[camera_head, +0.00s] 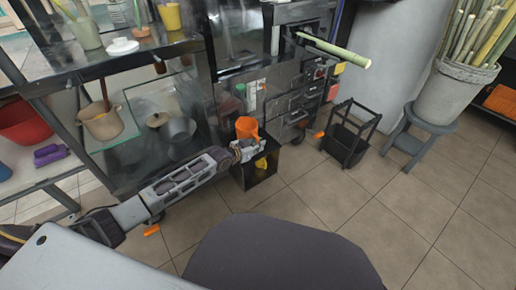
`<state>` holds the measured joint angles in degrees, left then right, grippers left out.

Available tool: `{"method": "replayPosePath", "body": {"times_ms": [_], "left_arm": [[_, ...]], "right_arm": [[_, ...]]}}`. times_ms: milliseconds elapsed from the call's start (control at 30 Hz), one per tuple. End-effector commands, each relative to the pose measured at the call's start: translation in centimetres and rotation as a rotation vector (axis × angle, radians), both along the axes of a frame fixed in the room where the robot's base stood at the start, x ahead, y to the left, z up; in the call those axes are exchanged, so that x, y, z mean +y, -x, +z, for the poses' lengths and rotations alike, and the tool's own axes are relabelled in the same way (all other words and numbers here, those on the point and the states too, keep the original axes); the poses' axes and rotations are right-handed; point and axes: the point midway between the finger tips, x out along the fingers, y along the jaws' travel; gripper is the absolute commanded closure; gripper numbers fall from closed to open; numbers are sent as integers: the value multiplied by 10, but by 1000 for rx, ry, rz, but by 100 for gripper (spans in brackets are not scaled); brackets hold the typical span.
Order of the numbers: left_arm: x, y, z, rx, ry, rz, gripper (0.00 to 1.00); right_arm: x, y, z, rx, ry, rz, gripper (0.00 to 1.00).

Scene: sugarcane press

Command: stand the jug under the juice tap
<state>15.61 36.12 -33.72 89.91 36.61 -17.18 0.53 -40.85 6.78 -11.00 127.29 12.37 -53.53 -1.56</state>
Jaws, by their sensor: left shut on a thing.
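An orange jug (246,127) stands out in front of the dark metal press (290,95), near its lower left part. My left arm reaches in from the left, and its gripper (248,150) is shut on the jug, just above an open black bin (262,176). The jug looks roughly upright. The fingertips are small and partly hidden. My right gripper is not in view.
A sugarcane stalk (335,50) sticks out of the press. A black open-frame stand (350,135) is right of the bin. A pot of cane (465,90) sits on a blue-grey stool (415,140). Glass-fronted shelving (110,62) stands left. The tiled floor (400,210) at right is clear.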

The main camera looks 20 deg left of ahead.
Motion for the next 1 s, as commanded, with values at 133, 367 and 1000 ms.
{"method": "replayPosePath", "body": {"times_ms": [133, 367, 1000], "left_arm": [[0, 0, -3, -2, 0, 0, 100], [0, 0, -2, -2, 0, 0, 100], [0, 0, -5, 0, 0, 0, 67]], "right_arm": [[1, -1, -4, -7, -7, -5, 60], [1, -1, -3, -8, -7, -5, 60], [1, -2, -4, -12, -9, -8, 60]]}}
